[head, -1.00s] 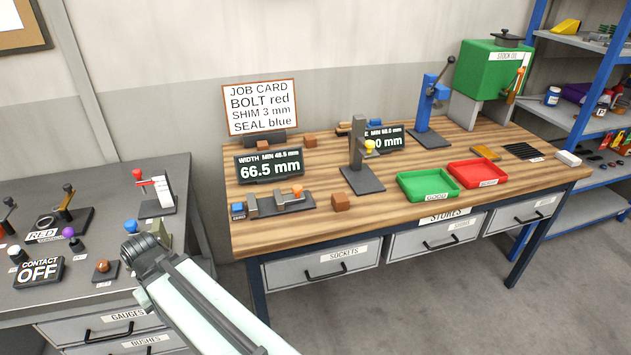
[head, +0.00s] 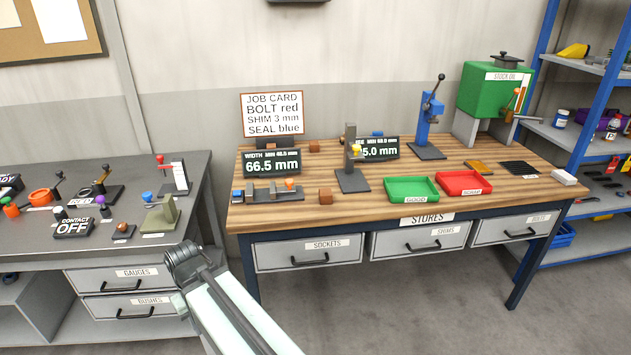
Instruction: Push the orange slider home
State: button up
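The orange-knobbed slider (head: 289,184) sits towards the right end of a small grey width gauge (head: 262,196) on the wooden bench. A grey jaw and a blue block stand at the gauge's left end, with a gap between jaw and slider. The display (head: 272,163) behind it reads 66.5 mm. My gripper (head: 183,257) is at the end of my arm, low in front of the gap between the two benches, left of and apart from the gauge. Its fingers cannot be made out.
Green (head: 411,190) and red (head: 463,183) trays sit further right. The grey left bench (head: 40,257) holds several small fixtures. Floor in front is clear.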

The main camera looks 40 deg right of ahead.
aim_at(274, 191)
jog(key=u, duration=0.15)
jog(key=i, duration=0.75)
jog(key=z, duration=0.25)
jog(key=k, duration=0.7)
jog(key=u, duration=0.25)
jog(key=i, duration=0.9)
jog(key=z, duration=0.05)
